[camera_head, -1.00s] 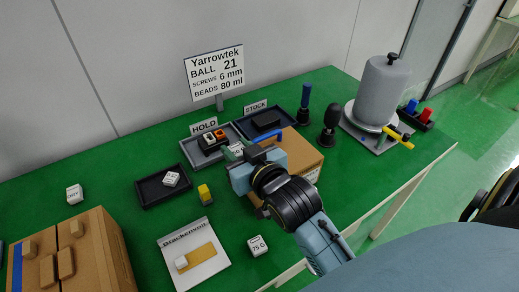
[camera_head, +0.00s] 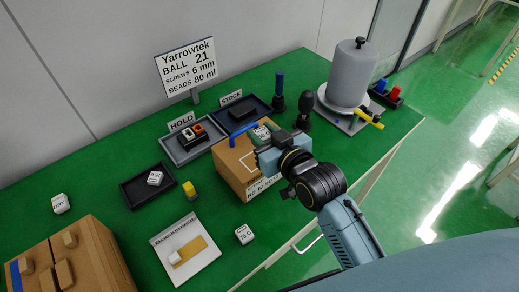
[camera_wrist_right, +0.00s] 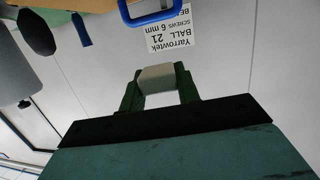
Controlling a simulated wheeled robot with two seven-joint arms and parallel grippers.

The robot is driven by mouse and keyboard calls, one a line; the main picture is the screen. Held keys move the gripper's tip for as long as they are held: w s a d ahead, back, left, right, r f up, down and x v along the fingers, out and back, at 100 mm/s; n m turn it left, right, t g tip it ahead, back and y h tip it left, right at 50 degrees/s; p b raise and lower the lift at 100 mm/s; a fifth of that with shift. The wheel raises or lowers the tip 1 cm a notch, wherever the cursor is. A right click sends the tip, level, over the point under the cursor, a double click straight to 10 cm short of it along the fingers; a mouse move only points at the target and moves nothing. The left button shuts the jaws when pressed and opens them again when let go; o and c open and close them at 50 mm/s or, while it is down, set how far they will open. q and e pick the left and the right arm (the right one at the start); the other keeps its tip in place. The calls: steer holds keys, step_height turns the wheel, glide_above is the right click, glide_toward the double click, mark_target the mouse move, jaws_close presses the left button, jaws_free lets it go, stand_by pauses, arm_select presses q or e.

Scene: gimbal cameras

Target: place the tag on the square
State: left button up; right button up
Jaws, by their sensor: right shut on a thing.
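My right gripper (camera_head: 262,133) is over the back right part of a cardboard box (camera_head: 228,163). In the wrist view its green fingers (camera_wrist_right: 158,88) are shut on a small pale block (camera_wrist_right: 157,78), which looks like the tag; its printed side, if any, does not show. The square is a white outline (camera_head: 247,160) on the box top, left of the gripper and partly hidden by it. The gap between the pale block and the box cannot be judged. My left gripper is not in view.
The box has a blue handle (camera_head: 243,129). Behind it stand the HOLD tray (camera_head: 172,154) and the STOCK tray (camera_head: 264,106). A grey canister (camera_head: 348,75) stands at the right.

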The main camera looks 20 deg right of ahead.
steer(key=a+p, duration=0.1)
steer(key=w+a+r+n+y+p, duration=0.1)
steer(key=p, duration=0.1)
steer(key=shift+w+r, duration=0.1)
steer(key=shift+r, duration=0.15)
steer(key=b, duration=0.1)
glide_above(253, 161)
steer(key=shift+g+y, duration=0.3)
steer(key=shift+y, duration=0.1)
step_height(253, 161, down, 7)
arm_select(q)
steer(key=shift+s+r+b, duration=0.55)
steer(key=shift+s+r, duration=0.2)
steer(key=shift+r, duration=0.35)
arm_select(e)
steer(key=shift+f, duration=1.65)
steer(key=shift+f, duration=0.2)
steer(key=o, duration=1)
steer(key=shift+c, duration=0.2)
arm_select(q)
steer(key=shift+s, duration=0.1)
arm_select(e)
steer(key=shift+r, duration=0.2)
